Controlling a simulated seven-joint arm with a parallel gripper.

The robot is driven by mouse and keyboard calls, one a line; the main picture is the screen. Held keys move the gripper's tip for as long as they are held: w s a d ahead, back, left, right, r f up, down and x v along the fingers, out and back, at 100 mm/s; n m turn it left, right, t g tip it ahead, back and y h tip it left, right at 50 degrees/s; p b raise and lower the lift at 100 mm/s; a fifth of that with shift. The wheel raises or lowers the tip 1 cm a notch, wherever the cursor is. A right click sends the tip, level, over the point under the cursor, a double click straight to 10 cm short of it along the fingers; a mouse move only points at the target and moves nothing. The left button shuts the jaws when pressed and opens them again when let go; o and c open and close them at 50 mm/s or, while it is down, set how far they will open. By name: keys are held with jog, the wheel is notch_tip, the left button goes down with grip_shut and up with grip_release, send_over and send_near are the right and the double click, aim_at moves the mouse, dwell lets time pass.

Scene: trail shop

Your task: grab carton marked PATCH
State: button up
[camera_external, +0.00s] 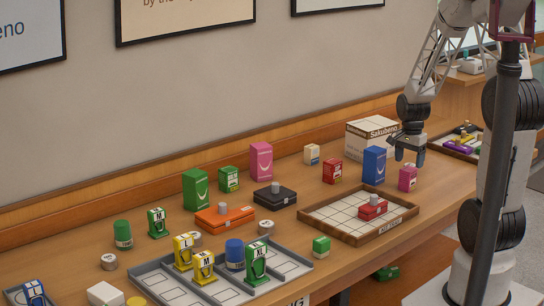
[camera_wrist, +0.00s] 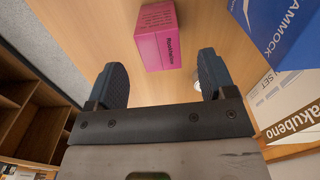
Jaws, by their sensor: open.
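I cannot read PATCH on any carton. A small pink carton (camera_external: 408,179) stands upright on the counter at the right, with lettering too small to read. In the wrist view the pink carton (camera_wrist: 157,36) shows dark print on one side, not clearly legible, and lies ahead of and between the fingers. My gripper (camera_external: 408,157) is open and empty, just above the pink carton and apart from it. Its two dark fingers (camera_wrist: 162,72) also show in the wrist view. Other small cartons are a red one (camera_external: 332,172) and a white one (camera_external: 312,154).
A tall blue carton (camera_external: 374,165) stands close left of the pink one, with a white Sakubeno box (camera_external: 372,138) behind. A wooden tray (camera_external: 338,234) holding a red case (camera_external: 372,207) lies in front. A tall pink carton (camera_external: 261,160) and green carton (camera_external: 196,190) stand further left.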

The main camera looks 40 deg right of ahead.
aim_at(409, 169)
jog(key=shift+f, duration=0.8)
jog(key=shift+f, duration=2.65)
jog(key=shift+c, duration=0.4)
jog(key=c, duration=1.1)
jog(key=shift+o, duration=0.2)
jog(key=shift+r, duration=0.2)
